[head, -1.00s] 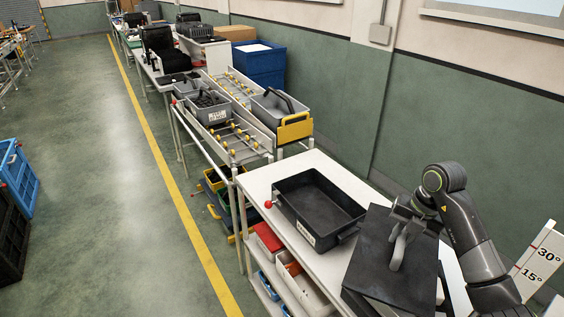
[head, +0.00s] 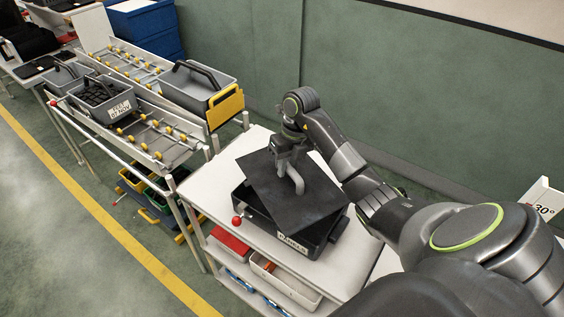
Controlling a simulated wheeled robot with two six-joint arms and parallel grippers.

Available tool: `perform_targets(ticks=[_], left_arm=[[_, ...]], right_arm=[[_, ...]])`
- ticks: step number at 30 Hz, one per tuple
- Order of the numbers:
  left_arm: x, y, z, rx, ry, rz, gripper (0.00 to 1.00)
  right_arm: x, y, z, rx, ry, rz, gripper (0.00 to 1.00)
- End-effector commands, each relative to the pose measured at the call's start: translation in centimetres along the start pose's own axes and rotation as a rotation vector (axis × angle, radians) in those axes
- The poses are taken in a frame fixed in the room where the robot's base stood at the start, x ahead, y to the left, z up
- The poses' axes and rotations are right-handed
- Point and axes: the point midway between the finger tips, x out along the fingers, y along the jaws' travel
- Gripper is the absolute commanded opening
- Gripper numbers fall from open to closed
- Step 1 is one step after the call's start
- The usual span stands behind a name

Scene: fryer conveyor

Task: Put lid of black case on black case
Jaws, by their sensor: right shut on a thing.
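The black case (head: 265,215) stands on the white table, with a white label on its front side. The black lid (head: 262,183) is a flat dark plate with a grey handle (head: 297,184). My right gripper (head: 290,165) is shut on the lid's handle. The lid is over the case and turned relative to it, so its edges do not line up with the rim. It covers most of the case's opening. I cannot tell whether the lid touches the rim. My left gripper is not in view.
The white table (head: 208,190) has a bare strip left of the case. A roller conveyor (head: 150,130) with grey bins (head: 103,103) stands at the left. A grey bin with a yellow end (head: 195,85) sits near its end. Trays fill the shelf below.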

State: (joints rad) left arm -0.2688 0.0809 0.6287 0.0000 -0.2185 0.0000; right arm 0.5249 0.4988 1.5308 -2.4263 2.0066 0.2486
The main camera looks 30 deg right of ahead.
Motion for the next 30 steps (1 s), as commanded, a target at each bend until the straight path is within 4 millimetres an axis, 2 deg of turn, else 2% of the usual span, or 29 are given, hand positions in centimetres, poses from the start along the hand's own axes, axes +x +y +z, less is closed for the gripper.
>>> perform_targets(ticks=[1,6,11,16,24,30], left_arm=[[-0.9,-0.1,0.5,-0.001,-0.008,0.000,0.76],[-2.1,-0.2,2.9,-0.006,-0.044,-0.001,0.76],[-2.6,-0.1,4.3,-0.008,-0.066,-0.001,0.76],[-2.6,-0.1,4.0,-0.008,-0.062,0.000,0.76],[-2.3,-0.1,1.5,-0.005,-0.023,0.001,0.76],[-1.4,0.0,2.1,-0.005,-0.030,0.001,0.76]], right_arm=[[-0.1,0.1,-0.1,-0.072,0.018,0.003,0.00],[0.6,0.2,-0.4,-0.289,0.058,0.012,0.00],[1.0,0.2,-0.6,-0.402,0.077,0.020,0.00],[1.2,0.2,-0.6,-0.431,0.081,0.021,0.00],[1.2,0.2,-0.6,-0.429,0.081,0.021,0.00],[2.0,0.0,-0.6,-0.429,0.081,0.022,0.00]])
